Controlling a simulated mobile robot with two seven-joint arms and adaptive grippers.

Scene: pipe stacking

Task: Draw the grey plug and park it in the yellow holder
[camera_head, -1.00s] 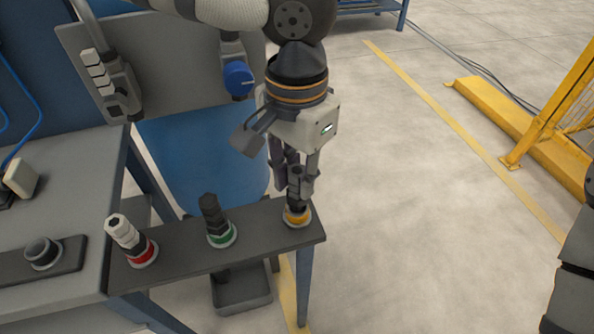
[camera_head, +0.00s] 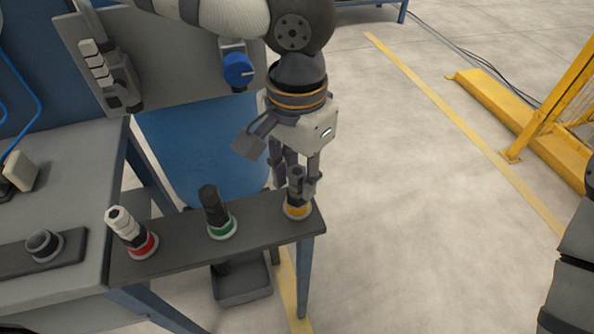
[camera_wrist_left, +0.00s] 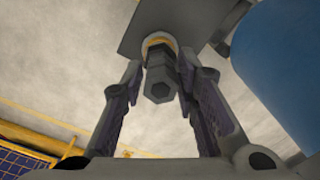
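The grey plug (camera_head: 296,182) stands upright in the yellow holder (camera_head: 297,211) at the right end of the dark shelf. The wrist view shows its hexagonal end (camera_wrist_left: 160,88) between the fingers, with the yellow ring (camera_wrist_left: 159,40) beyond it. My left gripper (camera_head: 296,186) points down over the plug, one finger on each side. In the wrist view (camera_wrist_left: 160,68) the fingers are spread, with narrow gaps beside the plug. My right gripper is not in view.
A round dark socket (camera_head: 44,245) is on the left bench. A grey bin (camera_head: 242,283) sits under the shelf (camera_head: 180,239).

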